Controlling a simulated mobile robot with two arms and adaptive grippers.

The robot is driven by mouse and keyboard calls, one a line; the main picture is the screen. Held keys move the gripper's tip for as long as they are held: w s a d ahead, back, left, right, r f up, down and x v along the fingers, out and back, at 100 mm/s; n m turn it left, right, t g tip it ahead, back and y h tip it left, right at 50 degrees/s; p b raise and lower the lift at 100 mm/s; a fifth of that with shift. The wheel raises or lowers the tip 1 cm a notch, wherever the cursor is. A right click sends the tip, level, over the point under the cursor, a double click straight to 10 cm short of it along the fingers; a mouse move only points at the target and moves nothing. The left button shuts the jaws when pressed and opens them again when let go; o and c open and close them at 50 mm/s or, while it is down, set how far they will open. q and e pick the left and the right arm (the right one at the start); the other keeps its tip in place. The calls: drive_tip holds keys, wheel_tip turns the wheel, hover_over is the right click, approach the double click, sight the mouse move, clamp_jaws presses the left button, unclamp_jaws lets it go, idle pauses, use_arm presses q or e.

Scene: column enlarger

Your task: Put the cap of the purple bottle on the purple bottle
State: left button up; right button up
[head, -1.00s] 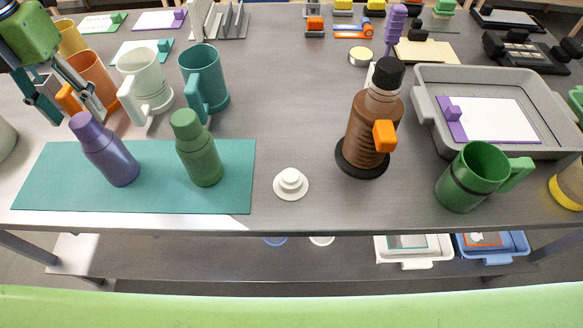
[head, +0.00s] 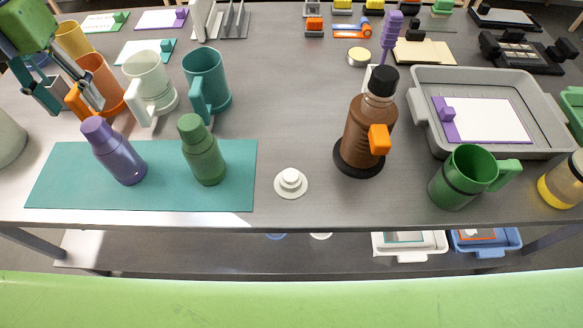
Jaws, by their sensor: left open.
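The purple bottle (head: 122,160) stands on the left part of the teal mat. Its top is a lighter purple piece (head: 96,130) that looks like its cap; I cannot tell how firmly it sits. I see no separate loose purple cap. My left gripper (head: 82,110) is open and empty, just beyond and to the left of the bottle's top, apart from it in the picture. Its fingers overlap the orange mug (head: 104,80) behind. My right gripper is not in view.
A green bottle (head: 204,160) stands on the teal mat (head: 70,190). White (head: 148,78) and teal (head: 207,78) mugs stand behind. A white knobbed disc (head: 291,184), a brown bottle (head: 360,132), a green mug (head: 460,180) and a grey tray (head: 420,76) are to the right.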

use_arm(q)
drive_tip(key=shift+r+p, duration=0.7)
drive_tip(key=shift+r, duration=0.1)
wheel_tip(320, 180, up, 12)
drive_tip(key=shift+a, duration=0.2)
idle(0.7)
